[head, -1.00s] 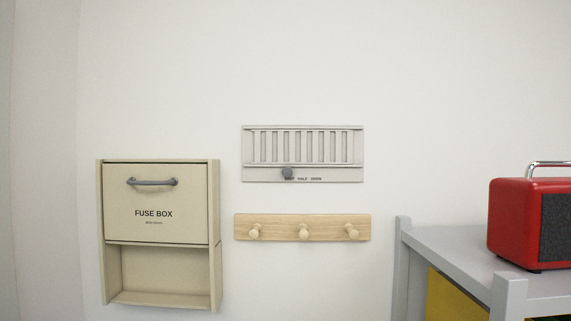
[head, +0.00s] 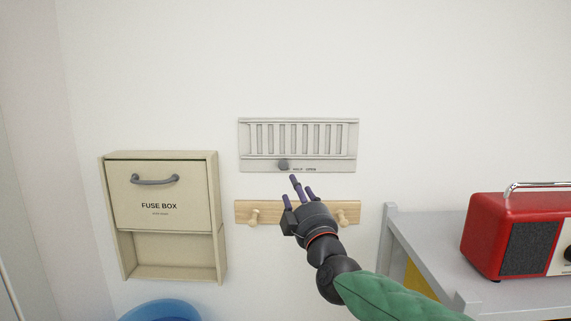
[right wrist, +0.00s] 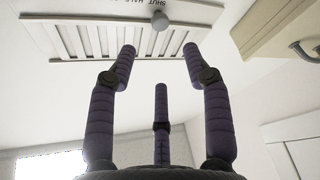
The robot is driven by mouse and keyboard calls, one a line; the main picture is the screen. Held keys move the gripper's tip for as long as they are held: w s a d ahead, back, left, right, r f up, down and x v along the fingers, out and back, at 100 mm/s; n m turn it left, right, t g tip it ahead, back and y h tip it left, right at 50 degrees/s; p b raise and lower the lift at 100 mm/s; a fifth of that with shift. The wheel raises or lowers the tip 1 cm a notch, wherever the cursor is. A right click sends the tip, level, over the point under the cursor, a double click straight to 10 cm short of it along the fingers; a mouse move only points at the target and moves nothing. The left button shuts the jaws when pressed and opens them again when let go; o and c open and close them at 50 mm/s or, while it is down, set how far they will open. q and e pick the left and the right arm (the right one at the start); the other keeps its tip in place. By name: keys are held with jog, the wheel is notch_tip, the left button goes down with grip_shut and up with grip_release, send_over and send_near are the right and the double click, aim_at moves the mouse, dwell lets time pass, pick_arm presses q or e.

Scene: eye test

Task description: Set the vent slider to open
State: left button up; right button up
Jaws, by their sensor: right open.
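The vent (head: 298,140) is a pale grey slatted panel on the white wall. Its round dark grey slider knob (head: 283,165) sits on the lower strip, at the left, over the SHUT end; the words HALF and OPEN show to its right. In the right wrist view the knob (right wrist: 160,20) shows beyond the fingertips, with the vent (right wrist: 100,40) upside down. My right gripper (head: 302,189) is open and empty, just below and a little right of the knob, apart from it in both views. My left gripper is not in view.
A wooden peg rail (head: 243,212) is on the wall below the vent, partly hidden by my right gripper. A beige fuse box (head: 160,185) hangs at the left. A red radio (head: 490,222) stands on a grey shelf (head: 420,235) at the right. A blue round object (head: 162,311) shows at the bottom.

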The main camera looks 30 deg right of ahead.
aim_at(284, 167)
jog(key=p+x, duration=0.2)
jog(key=x, duration=0.8)
jog(key=shift+w, duration=0.3)
jog(key=shift+d, duration=0.1)
grip_shut()
